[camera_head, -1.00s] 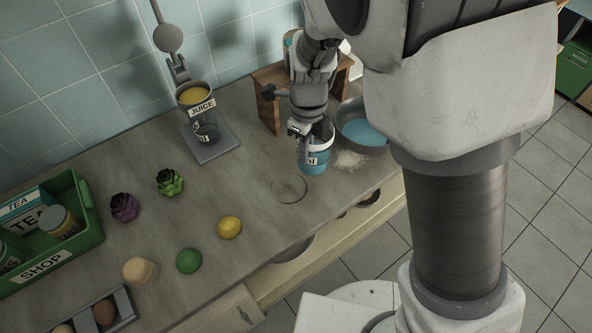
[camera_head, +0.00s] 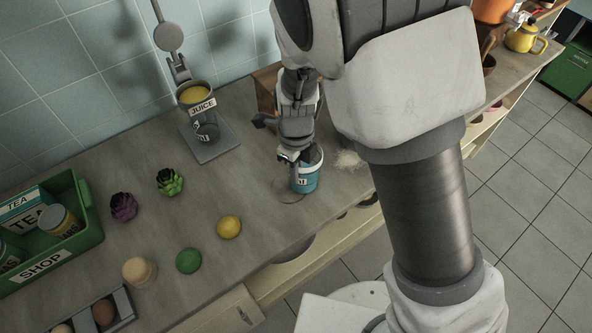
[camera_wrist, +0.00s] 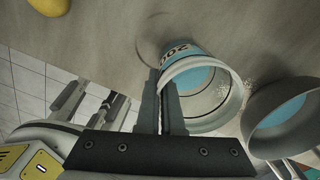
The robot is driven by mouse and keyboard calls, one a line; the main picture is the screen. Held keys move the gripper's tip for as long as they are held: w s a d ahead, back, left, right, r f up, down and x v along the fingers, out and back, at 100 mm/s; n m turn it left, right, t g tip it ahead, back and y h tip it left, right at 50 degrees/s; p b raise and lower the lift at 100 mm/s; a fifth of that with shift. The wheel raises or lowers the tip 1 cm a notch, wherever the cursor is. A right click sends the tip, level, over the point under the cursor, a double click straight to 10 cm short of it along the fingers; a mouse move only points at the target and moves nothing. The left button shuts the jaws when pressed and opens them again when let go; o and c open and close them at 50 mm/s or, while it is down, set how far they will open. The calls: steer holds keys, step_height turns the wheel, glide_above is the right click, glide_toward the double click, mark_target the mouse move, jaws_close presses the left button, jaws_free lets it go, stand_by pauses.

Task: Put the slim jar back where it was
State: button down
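The slim jar (camera_head: 306,179) is a blue and white open-topped container with a dark-lettered label, held roughly upright. My gripper (camera_head: 293,158) is at the left side of its rim. In the wrist view my gripper's fingers (camera_wrist: 166,106) are close together with the rim wall of the jar (camera_wrist: 219,104) pinched between them. A faint ring mark (camera_head: 284,194) lies on the counter just left of the jar's base, partly covered by it. I cannot tell whether the jar's base touches the counter.
White grains (camera_head: 348,160) are spilled right of the jar. A bowl with blue contents (camera_wrist: 252,121) is close to the jar. The counter's front edge is near.

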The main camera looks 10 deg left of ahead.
steer(key=c, duration=1.1)
jaws_free()
step_height(320, 180, up, 12)
steer(key=shift+r+p, duration=0.15)
steer(key=shift+p, duration=0.55)
steer(key=s+d+r+n+t+y, duration=0.2)
steer(key=d+r+n, duration=0.75)
steer(key=d, duration=0.35)
steer(key=shift+s+d+r+n+t+h, duration=0.35)
steer(key=shift+s+d+r+n+t, duration=0.25)
steer(key=shift+s+d+r+n, duration=1)
steer(key=shift+s+d+r+n+t+h, duration=0.45)
steer(key=shift+s+d+n, duration=0.7)
steer(key=shift+d+n, duration=1.25)
steer(key=shift+s+d+r+n+t+h, duration=0.2)
steer(key=shift+s+d+r+n+t, duration=0.7)
steer(key=shift+s+d+n, duration=0.8)
steer(key=shift+w+d+r+n, duration=0.1)
steer(key=shift+w+d+n, duration=0.05)
steer(key=shift+w+n, duration=0.2)
